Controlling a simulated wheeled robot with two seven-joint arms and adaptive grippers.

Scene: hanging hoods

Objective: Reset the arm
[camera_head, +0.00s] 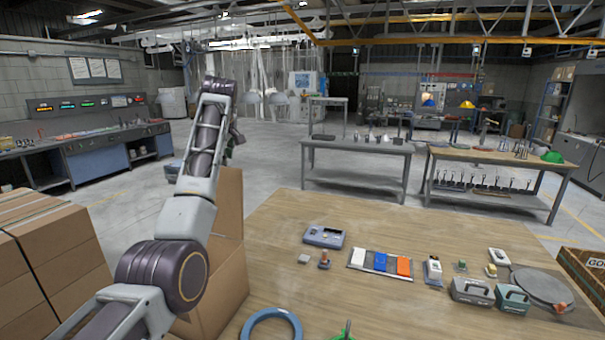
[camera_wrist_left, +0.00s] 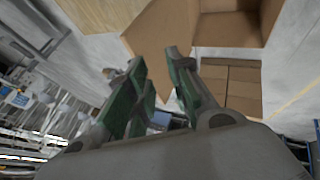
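My left arm comes in from the lower left in the head view and stands raised, its forearm upright above the cardboard box beside the wooden table. My left gripper (camera_head: 237,137) is at the arm's top, partly hidden behind the forearm. In the left wrist view its two green-padded fingers (camera_wrist_left: 153,62) are spread apart with nothing between them. My right gripper does not show clearly in either view.
The wooden table (camera_head: 400,254) holds a blue ring (camera_head: 272,318), a colored-block tray (camera_head: 381,264), a grey-blue device (camera_head: 324,236) and a round grey plate (camera_head: 541,287). An open cardboard box (camera_head: 229,255) stands by its left edge. Stacked boxes (camera_head: 50,262) stand far left.

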